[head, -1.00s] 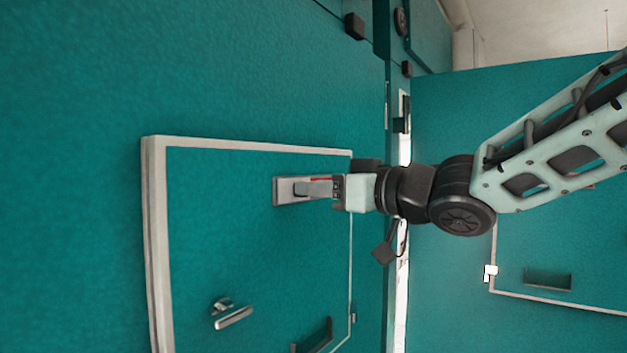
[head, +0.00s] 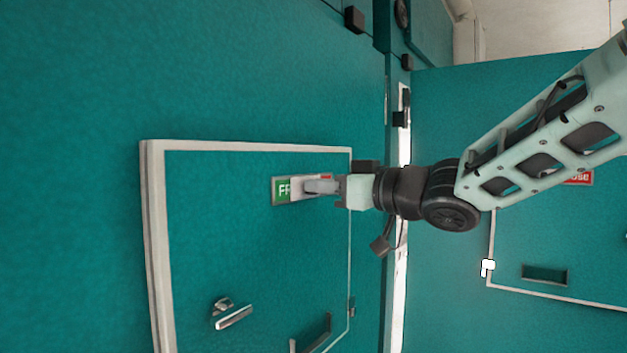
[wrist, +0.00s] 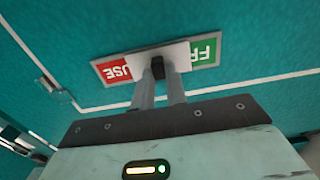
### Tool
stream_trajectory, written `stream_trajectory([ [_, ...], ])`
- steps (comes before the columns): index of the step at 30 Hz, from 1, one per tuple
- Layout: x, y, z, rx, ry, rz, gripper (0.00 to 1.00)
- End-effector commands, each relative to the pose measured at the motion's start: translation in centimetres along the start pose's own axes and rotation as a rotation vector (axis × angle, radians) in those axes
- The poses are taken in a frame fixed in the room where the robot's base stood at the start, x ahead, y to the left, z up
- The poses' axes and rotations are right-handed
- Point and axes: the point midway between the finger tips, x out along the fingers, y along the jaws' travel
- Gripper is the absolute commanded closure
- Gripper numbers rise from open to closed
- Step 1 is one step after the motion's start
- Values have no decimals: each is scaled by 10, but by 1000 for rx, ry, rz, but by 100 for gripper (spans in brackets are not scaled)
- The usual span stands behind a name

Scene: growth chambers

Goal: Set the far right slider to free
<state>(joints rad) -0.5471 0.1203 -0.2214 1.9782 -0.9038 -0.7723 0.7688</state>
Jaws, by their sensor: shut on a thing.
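The slider (head: 298,183) is a pale cover on a sign plate on the teal door panel. In the head view, green with the letters "FR" shows at the plate's left end and a little red shows near my gripper (head: 322,187). In the wrist view, the slider cover (wrist: 180,55) sits mid-plate, with red "USE" to its left and green "FR" to its right. Both words are partly covered. My gripper (wrist: 158,75) is shut on the slider's small dark knob (wrist: 158,66).
A door handle (head: 232,316) and a recessed pull (head: 315,335) lie lower on the same panel. Another teal wall at the right has a red sign (head: 578,178) partly behind my arm and a recessed pull (head: 545,275). Dark blocks (head: 354,19) stick out above.

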Motion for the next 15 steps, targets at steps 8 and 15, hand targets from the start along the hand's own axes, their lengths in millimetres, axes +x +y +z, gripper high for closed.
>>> stream_trajectory([
  [8,-1,50,-3,0,0,2,100],
  [15,-1,53,-2,1,2,3,100],
])
